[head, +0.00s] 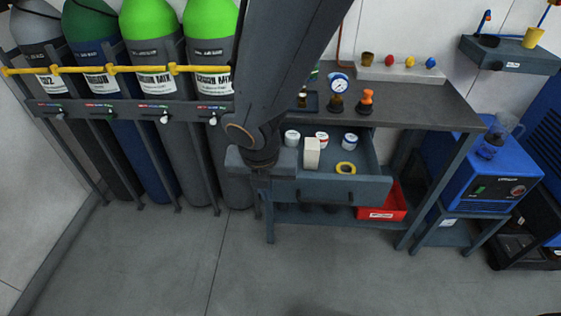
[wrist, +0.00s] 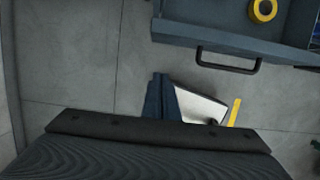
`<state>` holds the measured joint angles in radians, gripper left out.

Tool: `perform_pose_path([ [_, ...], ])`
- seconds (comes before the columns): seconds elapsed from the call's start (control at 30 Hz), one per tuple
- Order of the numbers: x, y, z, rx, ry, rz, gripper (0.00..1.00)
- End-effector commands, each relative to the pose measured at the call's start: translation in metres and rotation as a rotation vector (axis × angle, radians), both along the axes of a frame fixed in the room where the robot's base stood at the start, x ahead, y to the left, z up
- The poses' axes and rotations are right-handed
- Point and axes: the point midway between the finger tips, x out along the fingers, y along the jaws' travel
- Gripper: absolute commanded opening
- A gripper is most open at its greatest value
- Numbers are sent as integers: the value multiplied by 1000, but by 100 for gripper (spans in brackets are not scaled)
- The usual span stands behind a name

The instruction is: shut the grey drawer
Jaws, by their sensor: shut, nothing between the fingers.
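The grey drawer (head: 330,189) stands pulled out from under the dark-topped workbench (head: 420,108). It holds several white jars, a pale block and a yellow tape roll (head: 346,168). In the wrist view the drawer front (wrist: 180,32) spans the upper right, with its dark bar handle (wrist: 228,66) facing me. My gripper (wrist: 161,80) is shut and empty. In the wrist view its fingertips appear below and left of the handle, with a gap between. In the head view my arm covers the drawer's left end, and the fingers are hard to make out.
A red bin (head: 385,203) sits on the bench's lower shelf. A blue machine (head: 487,170) stands at the right, and several gas cylinders (head: 150,90) stand in a rack (head: 130,109) at the left. The floor (head: 300,280) before the drawer is clear.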

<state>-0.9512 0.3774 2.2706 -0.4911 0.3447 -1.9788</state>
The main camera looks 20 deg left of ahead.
Motion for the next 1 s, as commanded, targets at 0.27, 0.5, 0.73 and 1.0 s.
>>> perform_pose_path([
  [0.27,14,2,-58,-2,3,-2,0],
  [0.5,41,9,-64,0,1,-6,0],
  [0.73,54,12,-65,1,1,-5,0],
  [1.0,55,12,-65,1,1,-4,0],
])
